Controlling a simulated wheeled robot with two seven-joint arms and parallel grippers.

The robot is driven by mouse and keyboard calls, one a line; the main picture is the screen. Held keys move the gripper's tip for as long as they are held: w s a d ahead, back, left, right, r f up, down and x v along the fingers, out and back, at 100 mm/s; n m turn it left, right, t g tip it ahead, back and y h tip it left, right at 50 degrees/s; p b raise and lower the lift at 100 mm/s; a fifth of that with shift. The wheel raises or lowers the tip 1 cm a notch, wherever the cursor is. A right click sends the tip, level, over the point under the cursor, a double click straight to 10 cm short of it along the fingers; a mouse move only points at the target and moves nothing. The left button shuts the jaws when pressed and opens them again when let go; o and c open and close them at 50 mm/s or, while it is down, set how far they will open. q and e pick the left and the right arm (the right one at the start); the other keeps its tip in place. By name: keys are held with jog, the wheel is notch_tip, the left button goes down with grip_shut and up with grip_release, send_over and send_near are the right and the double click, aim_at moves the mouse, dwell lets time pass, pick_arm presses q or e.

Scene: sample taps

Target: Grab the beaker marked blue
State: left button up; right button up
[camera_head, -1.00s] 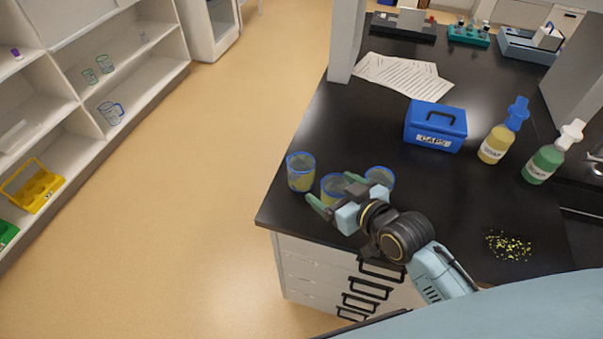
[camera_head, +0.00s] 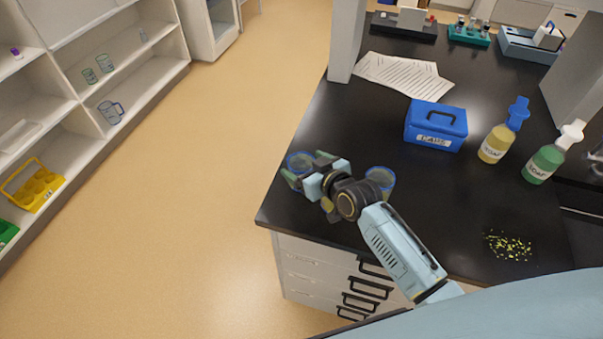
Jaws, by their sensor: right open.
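Beakers with blue rims stand near the left edge of the black counter (camera_head: 440,195). The leftmost beaker (camera_head: 299,160) is upright and partly covered by my right gripper (camera_head: 306,167). This gripper is open, one finger on the beaker's near left side and the other on its far right side; I cannot tell if they touch it. The middle beaker is almost wholly hidden under the gripper. The right beaker (camera_head: 382,179) stands beside my wrist, partly hidden. I cannot make out which beaker is marked blue. My left gripper is not in view.
A blue box (camera_head: 436,127) with a handle, a yellow soap bottle (camera_head: 495,143) and a green one (camera_head: 543,165) stand to the right. Papers (camera_head: 405,75) lie behind. Yellow bits (camera_head: 508,246) are scattered at the front right. A grey post (camera_head: 346,40) rises at the back left.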

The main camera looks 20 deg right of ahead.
jog(key=shift+w, duration=0.1)
jog(key=c, duration=1.3)
